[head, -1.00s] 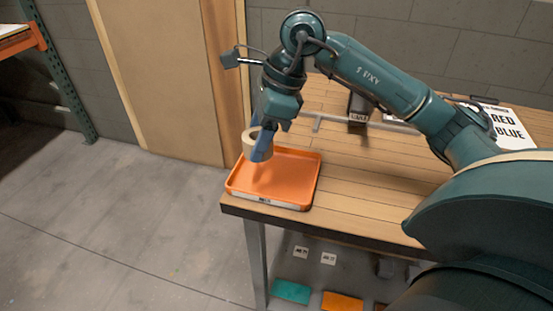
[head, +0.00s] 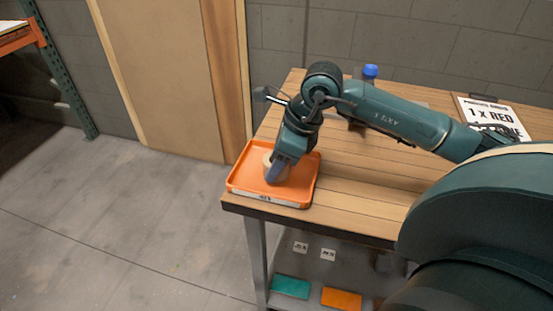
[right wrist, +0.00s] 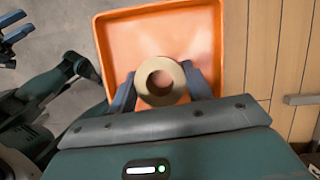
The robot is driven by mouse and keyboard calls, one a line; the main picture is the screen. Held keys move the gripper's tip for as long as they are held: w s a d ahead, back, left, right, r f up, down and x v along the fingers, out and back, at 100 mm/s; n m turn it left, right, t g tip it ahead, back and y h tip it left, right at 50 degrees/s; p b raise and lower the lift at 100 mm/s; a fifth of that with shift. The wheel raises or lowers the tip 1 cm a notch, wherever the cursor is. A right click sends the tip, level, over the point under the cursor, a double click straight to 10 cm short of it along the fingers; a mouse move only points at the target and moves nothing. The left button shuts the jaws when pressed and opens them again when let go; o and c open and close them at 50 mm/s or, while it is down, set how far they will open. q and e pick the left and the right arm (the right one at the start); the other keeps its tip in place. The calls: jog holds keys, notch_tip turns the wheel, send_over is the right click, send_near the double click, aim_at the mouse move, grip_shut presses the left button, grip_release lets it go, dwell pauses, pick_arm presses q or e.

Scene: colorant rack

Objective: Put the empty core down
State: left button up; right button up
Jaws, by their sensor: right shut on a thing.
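The empty core (right wrist: 180,78) is a tan cardboard ring with an open hole. In the right wrist view it sits between the two fingers of my right gripper (right wrist: 160,90), which is shut on it. The orange tray (right wrist: 120,35) lies behind the core in that view. In the head view my right gripper (head: 276,172) is low inside the tray (head: 300,193), with the core (head: 268,160) partly hidden by a finger. I cannot tell whether the core touches the tray floor.
The tray stands at the front left corner of the wooden table (head: 350,205). A blue-capped bottle (head: 370,71) and a printed sign (head: 490,115) are farther back. Teal (head: 291,287) and orange (head: 341,298) items lie on the shelf below.

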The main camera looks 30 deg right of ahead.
jog(key=shift+f, duration=0.1)
jog(key=shift+f+b, duration=0.2)
jog(key=shift+b, duration=0.1)
jog(key=o, duration=1)
jog(key=shift+r, duration=0.15)
jog(key=shift+c, duration=0.2)
jog(key=shift+d+r+p, duration=0.1)
jog(key=shift+r+p, duration=0.2)
jog(key=shift+r, duration=0.2)
jog(key=v, duration=1.1)
jog(key=shift+s, duration=0.15)
